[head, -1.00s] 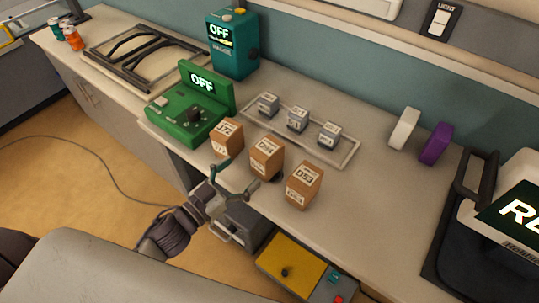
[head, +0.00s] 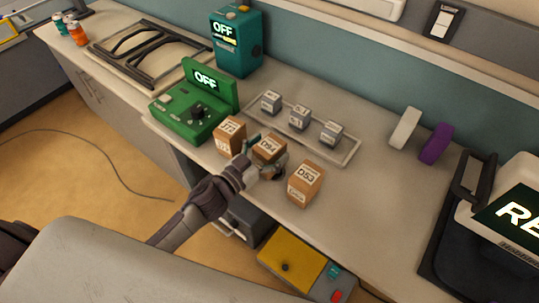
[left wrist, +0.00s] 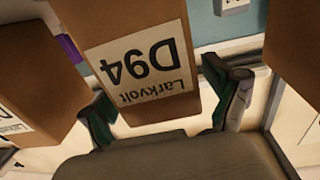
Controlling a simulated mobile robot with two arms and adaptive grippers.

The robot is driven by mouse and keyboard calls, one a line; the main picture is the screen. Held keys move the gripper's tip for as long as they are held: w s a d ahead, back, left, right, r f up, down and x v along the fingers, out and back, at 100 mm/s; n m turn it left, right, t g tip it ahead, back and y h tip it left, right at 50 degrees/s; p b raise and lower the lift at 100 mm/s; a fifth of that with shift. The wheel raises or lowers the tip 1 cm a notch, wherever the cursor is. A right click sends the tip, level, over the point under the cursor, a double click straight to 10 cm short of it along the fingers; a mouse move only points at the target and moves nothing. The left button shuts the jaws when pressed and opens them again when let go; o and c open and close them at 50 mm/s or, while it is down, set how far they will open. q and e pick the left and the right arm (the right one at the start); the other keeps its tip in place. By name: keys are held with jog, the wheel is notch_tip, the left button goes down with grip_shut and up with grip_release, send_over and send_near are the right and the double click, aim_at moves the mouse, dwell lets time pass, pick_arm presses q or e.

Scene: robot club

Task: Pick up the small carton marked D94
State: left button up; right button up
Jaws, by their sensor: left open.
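The small brown carton marked D94 (head: 268,148) stands on the bench between two similar cartons. In the left wrist view the D94 carton (left wrist: 150,62) fills the middle, its white label upside down and reading "D94 Larkvolt". My left gripper (head: 265,158) is at the front of this carton. Its green-padded fingers (left wrist: 168,108) are open, one on each side of the carton. Whether either pad touches it I cannot tell. The gripper partly hides the carton's lower front in the head view. My right gripper is not in view.
One carton (head: 230,136) stands close on the left and another (head: 305,184) on the right. Behind is a tray (head: 348,151) with three small grey boxes. A green device (head: 196,112) reading OFF stands left. Bench room is free to the right.

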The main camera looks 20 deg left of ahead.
pick_arm(q)
jog(key=c, duration=1.4)
